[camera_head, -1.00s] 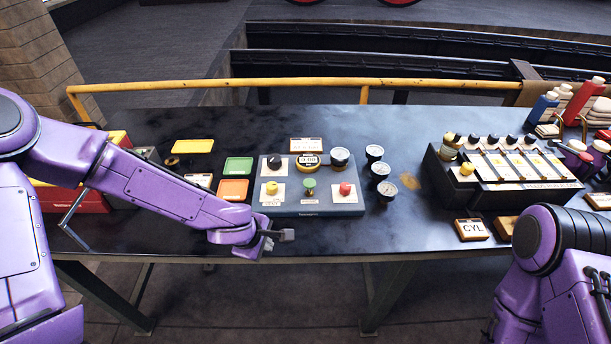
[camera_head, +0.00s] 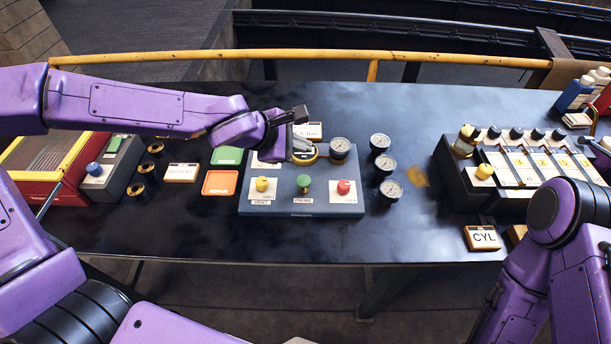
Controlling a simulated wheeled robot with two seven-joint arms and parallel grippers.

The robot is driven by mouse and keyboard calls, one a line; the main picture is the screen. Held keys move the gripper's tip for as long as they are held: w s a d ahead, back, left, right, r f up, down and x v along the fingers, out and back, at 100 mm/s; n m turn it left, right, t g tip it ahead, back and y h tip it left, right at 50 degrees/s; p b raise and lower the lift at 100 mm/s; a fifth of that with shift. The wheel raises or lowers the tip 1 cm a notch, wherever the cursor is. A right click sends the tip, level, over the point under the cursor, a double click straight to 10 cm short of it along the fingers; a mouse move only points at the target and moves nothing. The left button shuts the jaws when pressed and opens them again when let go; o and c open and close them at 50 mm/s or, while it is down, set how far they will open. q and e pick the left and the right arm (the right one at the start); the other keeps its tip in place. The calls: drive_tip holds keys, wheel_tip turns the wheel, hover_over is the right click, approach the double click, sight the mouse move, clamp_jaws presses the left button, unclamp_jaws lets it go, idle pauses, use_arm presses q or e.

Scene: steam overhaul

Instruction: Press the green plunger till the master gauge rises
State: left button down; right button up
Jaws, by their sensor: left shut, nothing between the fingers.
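The green plunger (camera_head: 303,184) stands at the front middle of the dark blue-grey panel box (camera_head: 302,209), between a yellow knob (camera_head: 262,184) and a red knob (camera_head: 344,187). A dial gauge (camera_head: 340,147) sits at the panel's back right; its needle is too small to read. I cannot tell which gauge is the master gauge. My left gripper (camera_head: 303,122) is shut and empty. My right gripper is out of view.
Several loose gauges (camera_head: 388,189) stand right of the panel. Green (camera_head: 227,156) and orange (camera_head: 220,183) trays lie left of it. A black block with levers (camera_head: 520,165) and a CYL sign (camera_head: 482,238) are at the right. A yellow rail (camera_head: 300,55) runs behind the table.

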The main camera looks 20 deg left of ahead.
use_arm(q)
drive_tip(key=b, duration=0.8)
hover_over(303, 181)
drive_tip(key=f, duration=0.8)
drive_tip(key=shift+s+a+f, duration=0.2)
drive_tip(key=shift+a, duration=0.05)
drive_tip(key=shift+f+b, duration=0.35)
drive_tip(key=shift+b, duration=0.1)
idle(0.5)
drive_tip(key=shift+f, duration=0.4)
drive_tip(key=shift+s+f+b, duration=0.15)
drive_tip(key=shift+f+b, duration=0.9)
drive_tip(key=shift+f, duration=0.35)
idle(1.1)
